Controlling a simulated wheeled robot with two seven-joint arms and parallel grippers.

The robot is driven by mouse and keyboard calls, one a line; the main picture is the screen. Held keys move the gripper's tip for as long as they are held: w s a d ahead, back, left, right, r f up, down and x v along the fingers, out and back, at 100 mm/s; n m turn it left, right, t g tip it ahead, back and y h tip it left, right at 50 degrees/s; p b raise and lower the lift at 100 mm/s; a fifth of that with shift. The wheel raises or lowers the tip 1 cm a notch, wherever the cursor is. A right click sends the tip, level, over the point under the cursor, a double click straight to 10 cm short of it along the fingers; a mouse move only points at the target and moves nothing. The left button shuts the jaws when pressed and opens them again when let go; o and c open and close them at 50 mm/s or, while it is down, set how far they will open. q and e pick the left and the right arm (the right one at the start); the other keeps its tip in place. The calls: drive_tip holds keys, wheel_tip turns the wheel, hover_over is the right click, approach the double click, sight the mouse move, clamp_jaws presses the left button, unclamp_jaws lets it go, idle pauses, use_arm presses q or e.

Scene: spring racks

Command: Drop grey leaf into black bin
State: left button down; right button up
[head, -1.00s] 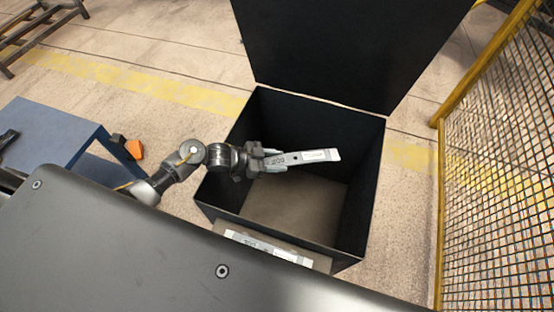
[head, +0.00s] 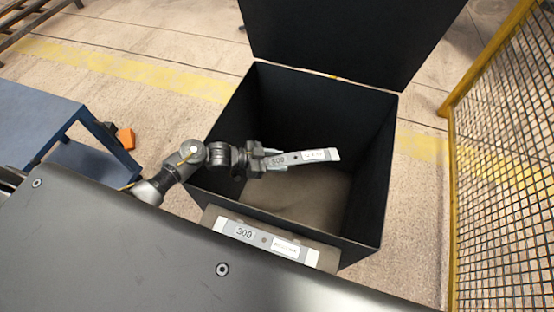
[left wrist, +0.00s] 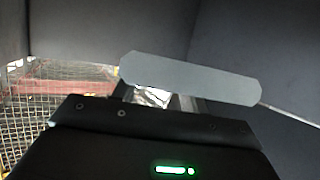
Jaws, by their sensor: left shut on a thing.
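The grey leaf (head: 308,157) is a flat light-grey bar with printed marks. My left gripper (head: 269,161) is shut on its left end and holds it over the open black bin (head: 372,150). The leaf points to the right, inside the outline of the bin's opening. In the left wrist view the leaf (left wrist: 190,78) spans the middle, with dark bin walls behind it. The bin's floor shows below the leaf and looks bare where visible. My right gripper is not in view.
The bin's raised black lid (head: 350,40) stands behind it. A label plate marked 300 (head: 264,241) is on the bin's front. A blue table (head: 45,115) and an orange object (head: 126,138) are at left. A yellow-framed mesh fence (head: 500,160) is at right.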

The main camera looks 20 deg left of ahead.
use_arm(q)
drive_tip(key=shift+w+f, duration=0.1)
drive_tip(key=shift+f, duration=0.15)
drive_tip(key=c, duration=0.7)
unclamp_jaws()
drive_tip(key=shift+f, duration=0.15)
drive_tip(key=shift+b+v, duration=0.45)
drive_tip(key=shift+v, duration=5.05)
drive_tip(key=shift+d, duration=0.1)
